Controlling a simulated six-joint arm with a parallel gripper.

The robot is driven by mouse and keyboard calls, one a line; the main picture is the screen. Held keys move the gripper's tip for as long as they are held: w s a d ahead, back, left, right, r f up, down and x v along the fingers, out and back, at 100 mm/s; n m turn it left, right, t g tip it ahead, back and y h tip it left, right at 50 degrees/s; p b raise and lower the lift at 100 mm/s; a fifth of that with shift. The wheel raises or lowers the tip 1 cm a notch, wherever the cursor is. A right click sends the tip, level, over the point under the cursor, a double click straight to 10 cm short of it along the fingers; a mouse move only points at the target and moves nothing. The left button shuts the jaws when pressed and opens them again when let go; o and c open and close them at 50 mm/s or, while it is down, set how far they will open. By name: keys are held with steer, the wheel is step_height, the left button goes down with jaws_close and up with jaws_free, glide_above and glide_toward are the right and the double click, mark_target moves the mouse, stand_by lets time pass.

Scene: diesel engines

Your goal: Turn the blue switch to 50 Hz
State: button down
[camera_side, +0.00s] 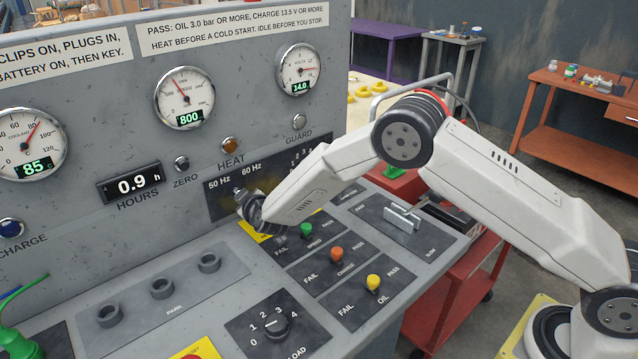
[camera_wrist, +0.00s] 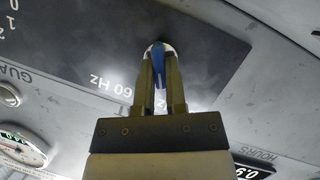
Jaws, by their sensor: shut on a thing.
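The blue switch (camera_wrist: 158,62) shows in the wrist view between the two fingers of my gripper (camera_wrist: 158,72), with a pale round part behind it. My gripper is shut on the blue switch. In the side view my gripper (camera_side: 241,194) reaches the dark label plate (camera_side: 225,207), just below the 50 Hz label (camera_side: 219,183) and 60 Hz label (camera_side: 252,170), and hides the switch. The 60 Hz label also shows in the wrist view (camera_wrist: 112,82), left of the fingers. I cannot tell which label the switch points to.
Above the plate are the heat lamp (camera_side: 230,146) and gauges, including the rpm gauge (camera_side: 184,97).

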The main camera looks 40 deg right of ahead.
steer(key=shift+n+h, duration=0.3)
steer(key=shift+n, duration=0.1)
stand_by(0.3)
steer(key=c, duration=0.7)
jaws_free()
steer(key=shift+s+a, duration=0.1)
steer(key=shift+s, duration=0.05)
steer(key=shift+v, duration=3.75)
